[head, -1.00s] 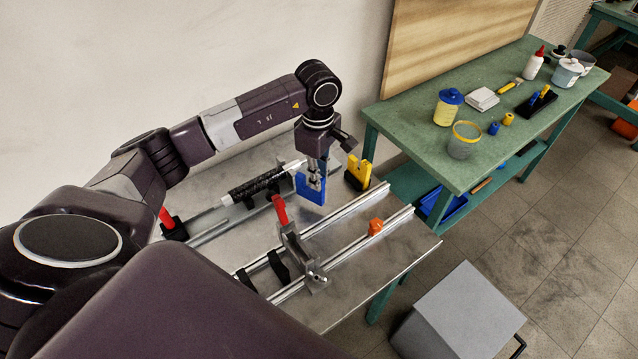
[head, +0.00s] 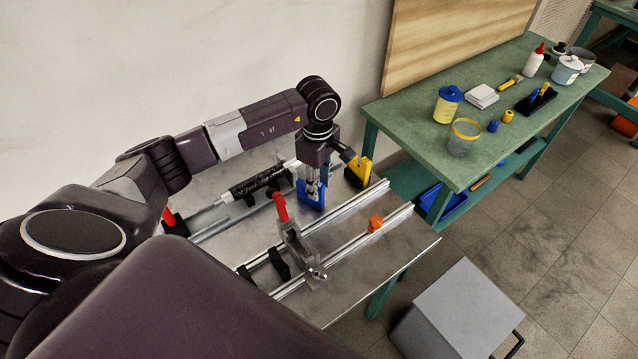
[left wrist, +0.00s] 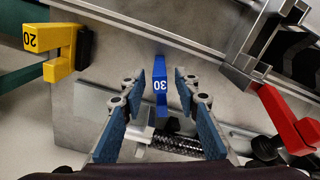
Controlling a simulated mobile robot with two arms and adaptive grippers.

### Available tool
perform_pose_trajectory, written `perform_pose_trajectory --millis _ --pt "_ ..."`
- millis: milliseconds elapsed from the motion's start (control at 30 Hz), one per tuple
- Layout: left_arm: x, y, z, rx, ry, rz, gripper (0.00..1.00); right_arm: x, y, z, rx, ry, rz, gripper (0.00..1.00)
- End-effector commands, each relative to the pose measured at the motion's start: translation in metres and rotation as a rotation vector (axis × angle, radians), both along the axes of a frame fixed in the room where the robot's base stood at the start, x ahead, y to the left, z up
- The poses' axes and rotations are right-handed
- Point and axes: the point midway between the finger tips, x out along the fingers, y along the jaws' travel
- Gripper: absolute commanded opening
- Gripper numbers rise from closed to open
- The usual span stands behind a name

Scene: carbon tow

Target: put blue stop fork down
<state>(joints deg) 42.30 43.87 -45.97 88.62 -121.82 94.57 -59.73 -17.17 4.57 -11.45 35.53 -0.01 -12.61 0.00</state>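The blue stop fork (head: 311,197), marked 30, is on the metal bench top (head: 345,275) behind the near rails, as far as I can tell standing on it. My left gripper (head: 318,182) points down at it from above. In the left wrist view, the fork (left wrist: 159,86) lies between the two fingers (left wrist: 159,88), with a visible gap on each side. The left gripper is open. My right gripper is in neither view.
A yellow stop fork (head: 358,172), marked 20, stands just right of the blue one. A rod wrapped in black (head: 258,184) lies to the left.

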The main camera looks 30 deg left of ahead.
Motion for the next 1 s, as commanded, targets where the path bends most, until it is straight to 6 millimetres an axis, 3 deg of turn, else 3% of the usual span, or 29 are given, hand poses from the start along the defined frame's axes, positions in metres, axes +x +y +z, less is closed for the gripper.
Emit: perform_pose_trajectory --millis 133,233,700,1000 --pt "0.000 0.000 0.005 0.000 0.000 0.000 0.29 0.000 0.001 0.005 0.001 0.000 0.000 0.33" --pt "0.002 0.000 0.014 -0.001 -0.006 -0.001 0.29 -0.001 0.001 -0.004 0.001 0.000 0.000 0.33" --pt "0.001 0.001 0.106 0.000 -0.004 0.000 0.29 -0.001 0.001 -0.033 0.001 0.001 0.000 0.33" --pt "0.000 0.002 0.123 0.000 0.000 0.001 0.29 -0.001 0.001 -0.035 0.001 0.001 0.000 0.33"
